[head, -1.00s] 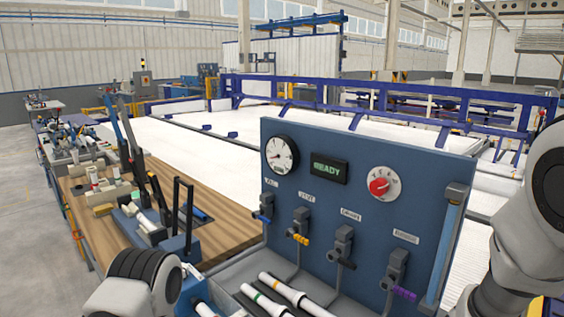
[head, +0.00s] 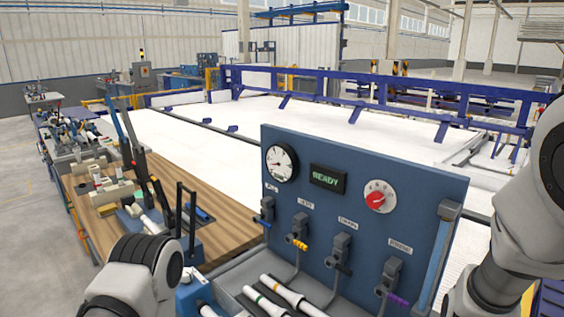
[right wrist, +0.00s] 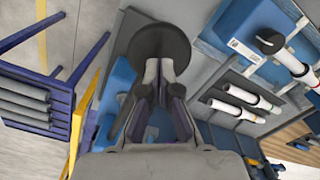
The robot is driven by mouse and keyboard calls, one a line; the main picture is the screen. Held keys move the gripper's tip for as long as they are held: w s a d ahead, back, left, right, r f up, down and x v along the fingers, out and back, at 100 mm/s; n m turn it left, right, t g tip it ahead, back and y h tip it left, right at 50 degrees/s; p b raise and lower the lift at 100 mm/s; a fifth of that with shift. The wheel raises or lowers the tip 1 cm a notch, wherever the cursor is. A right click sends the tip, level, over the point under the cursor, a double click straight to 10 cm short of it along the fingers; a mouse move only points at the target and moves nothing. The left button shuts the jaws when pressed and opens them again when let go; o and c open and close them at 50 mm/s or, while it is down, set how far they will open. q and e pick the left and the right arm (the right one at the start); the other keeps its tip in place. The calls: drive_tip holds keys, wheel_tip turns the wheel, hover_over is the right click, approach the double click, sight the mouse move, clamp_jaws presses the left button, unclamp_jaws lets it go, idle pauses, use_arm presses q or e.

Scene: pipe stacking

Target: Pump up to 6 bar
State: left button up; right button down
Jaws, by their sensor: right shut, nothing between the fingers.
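The blue panel (head: 330,225) stands upright in the head view. It carries a round white gauge (head: 280,163), whose figures are too small to read, a display (head: 327,179) reading READY, and a red knob (head: 376,199). Below are valves with blue (head: 260,220), yellow (head: 298,244), black (head: 343,269) and purple (head: 397,299) levers. My right gripper (right wrist: 161,75) is shut and empty in the right wrist view, with a dark round disc (right wrist: 158,42) just beyond its fingertips. Whether they touch is unclear. My left gripper is outside both views.
White pipes with coloured bands (head: 284,291) lie in the tray in front of the panel; more pipes show in the right wrist view (right wrist: 285,52). A wooden bench (head: 215,238) with tools is left of the panel. A blue frame (right wrist: 68,95) stands at the left there.

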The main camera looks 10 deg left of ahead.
drive_tip(key=shift+f+b, duration=3.55)
drive_tip(key=shift+f, duration=1.3)
wheel_tip(320, 180, up, 10)
drive_tip(key=p, duration=0.8)
drive_tip(key=shift+r, duration=0.1)
drive_tip(key=shift+s, duration=0.1)
drive_tip(key=f+b, duration=0.2)
drive_tip(key=f, duration=0.1)
drive_tip(key=f+b, duration=0.2)
drive_tip(key=f, duration=0.1)
drive_tip(key=f+b, duration=0.3)
drive_tip(key=shift+w+d+f, duration=0.15)
drive_tip(key=shift+w+f, duration=0.15)
drive_tip(key=shift+w, duration=0.05)
drive_tip(key=r+p, duration=0.2)
drive_tip(key=r, duration=0.1)
drive_tip(key=r+p, duration=0.5)
drive_tip(key=r, duration=0.1)
drive_tip(key=shift+s+a+r+p, duration=0.25)
drive_tip(key=shift+s+r+p, duration=0.05)
drive_tip(key=shift+s+r, duration=0.05)
drive_tip(key=shift+f, duration=0.1)
